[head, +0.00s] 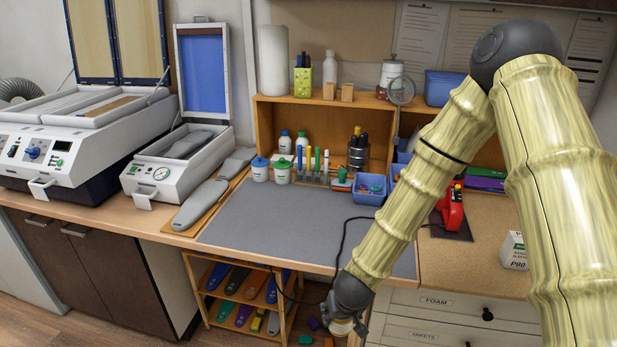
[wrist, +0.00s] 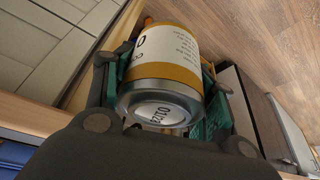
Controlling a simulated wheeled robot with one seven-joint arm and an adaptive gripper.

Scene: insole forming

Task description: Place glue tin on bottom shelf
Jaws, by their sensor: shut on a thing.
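My gripper (head: 345,312) is low, in front of the bench edge and to the right of the small wooden shelf rack (head: 205,316) below the bench. It is shut on the glue tin (head: 341,327), which is mostly hidden under it in the head view. In the wrist view the tin (wrist: 168,56) has a white and orange-yellow label and a silver rim, and sits tilted in the picture between the green finger pads. The rack holds colored insoles on its upper levels. Its bottom shelf (head: 262,331) is partly cut off by the frame, with small yellow items near it.
The grey mat (head: 290,226) on the bench is largely clear. A black cable (head: 342,243) hangs over the bench edge near the rack. Drawers (head: 440,305) stand right of my gripper. A few small colored pieces (head: 314,324) lie low beside the rack.

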